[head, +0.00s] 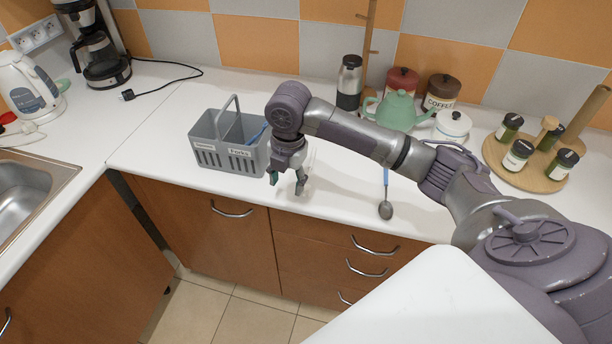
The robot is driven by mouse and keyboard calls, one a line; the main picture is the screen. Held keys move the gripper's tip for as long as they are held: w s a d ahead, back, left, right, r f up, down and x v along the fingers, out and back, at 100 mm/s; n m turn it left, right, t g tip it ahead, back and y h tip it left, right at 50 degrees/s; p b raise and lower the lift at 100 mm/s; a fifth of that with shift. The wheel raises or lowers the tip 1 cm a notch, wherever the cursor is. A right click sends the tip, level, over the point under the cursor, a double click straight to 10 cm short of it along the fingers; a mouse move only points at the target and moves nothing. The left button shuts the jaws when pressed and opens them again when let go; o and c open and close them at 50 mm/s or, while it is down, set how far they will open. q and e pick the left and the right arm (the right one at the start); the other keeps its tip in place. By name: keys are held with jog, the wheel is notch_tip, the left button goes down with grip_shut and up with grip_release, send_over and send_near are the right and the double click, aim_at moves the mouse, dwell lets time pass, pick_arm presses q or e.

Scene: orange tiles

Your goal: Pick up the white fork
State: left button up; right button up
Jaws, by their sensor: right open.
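My right gripper (286,183) points down over the front part of the white counter, just right of the grey cutlery basket. Its two fingers are apart, and I see nothing held between them. I cannot make out the white fork clearly; a faint pale shape shows on the white counter just right of the gripper, but I cannot tell if it is the fork. The gripper and arm hide part of the counter there. My left gripper is out of view.
The grey basket (207,158) has labelled compartments, an upright handle and something blue inside. A blue-handled spoon (386,209) lies to the right. Behind my arm stand a green teapot (396,109) and canisters. A round wooden tray (497,160) holds spice jars.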

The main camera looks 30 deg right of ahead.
jog(key=w+d+r+n, duration=0.1)
jog(key=d+r+n, duration=0.1)
jog(key=d+r, duration=0.5)
jog(key=p, duration=0.2)
send_over(306, 186)
jog(key=shift+n+g, duration=0.3)
jog(key=shift+n, duration=0.1)
jog(key=f, duration=0.7)
jog(key=shift+s+d, duration=0.15)
jog(key=shift+d, duration=0.05)
jog(key=shift+a+f+p, duration=0.15)
jog(key=shift+f+p, duration=0.2)
jog(key=shift+f, duration=1.05)
jog(key=shift+a+f+p, duration=0.15)
jog(key=shift+f+p, duration=0.15)
jog(key=shift+f, duration=1.05)
grip_shut()
jog(key=shift+r, duration=0.1)
